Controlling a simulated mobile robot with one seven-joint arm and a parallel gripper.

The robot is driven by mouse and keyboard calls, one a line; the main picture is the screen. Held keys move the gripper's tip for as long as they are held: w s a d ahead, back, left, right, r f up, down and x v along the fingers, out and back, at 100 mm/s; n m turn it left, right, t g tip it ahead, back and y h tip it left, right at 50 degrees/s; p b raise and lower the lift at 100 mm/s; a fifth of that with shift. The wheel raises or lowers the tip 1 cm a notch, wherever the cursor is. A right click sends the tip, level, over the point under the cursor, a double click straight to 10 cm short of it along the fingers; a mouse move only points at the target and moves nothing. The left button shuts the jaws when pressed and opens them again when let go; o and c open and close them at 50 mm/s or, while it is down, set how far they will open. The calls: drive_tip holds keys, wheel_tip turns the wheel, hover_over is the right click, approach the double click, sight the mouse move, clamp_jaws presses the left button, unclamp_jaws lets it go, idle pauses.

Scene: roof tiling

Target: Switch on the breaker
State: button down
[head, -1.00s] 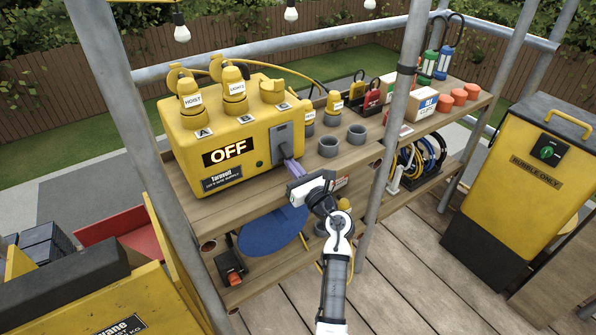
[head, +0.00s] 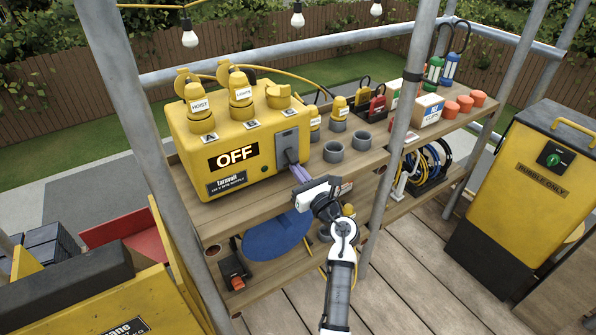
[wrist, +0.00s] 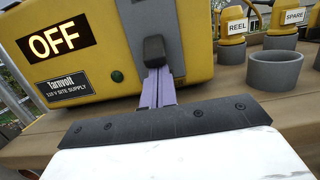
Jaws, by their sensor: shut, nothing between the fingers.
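The yellow supply box (head: 203,177) stands on the upper shelf and reads OFF on its front sign (head: 234,158); the sign also shows in the wrist view (wrist: 56,39). The breaker is a grey plate (head: 291,135) at the right end of the front, with a dark lever (wrist: 154,50) near its middle. My gripper (head: 296,170) has its purple fingers shut and empty. In the wrist view the fingertips (wrist: 158,74) are just below the lever and overlap its lower end; I cannot tell whether they touch. A small dark green lamp (wrist: 117,76) sits left of the plate.
Yellow plugs labelled HOIST (head: 198,104) and LIGHTS (head: 240,95) stand on the box top. Empty grey cups (head: 333,151) are right of the breaker. A scaffold pole (head: 402,125) rises right of my arm. Free air lies in front of the shelf.

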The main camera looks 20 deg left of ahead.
drive_tip(key=shift+s+d+r, duration=0.1)
drive_tip(key=shift+r, duration=0.1)
drive_tip(key=shift+s+d+r+p, duration=0.15)
drive_tip(key=shift+d+r+p, duration=0.05)
drive_tip(key=shift+r+p, duration=0.35)
drive_tip(key=shift+s+d+r+p, duration=0.1)
drive_tip(key=shift+d+r+p, duration=0.05)
drive_tip(key=shift+r+p, duration=0.35)
drive_tip(key=shift+f, duration=0.1)
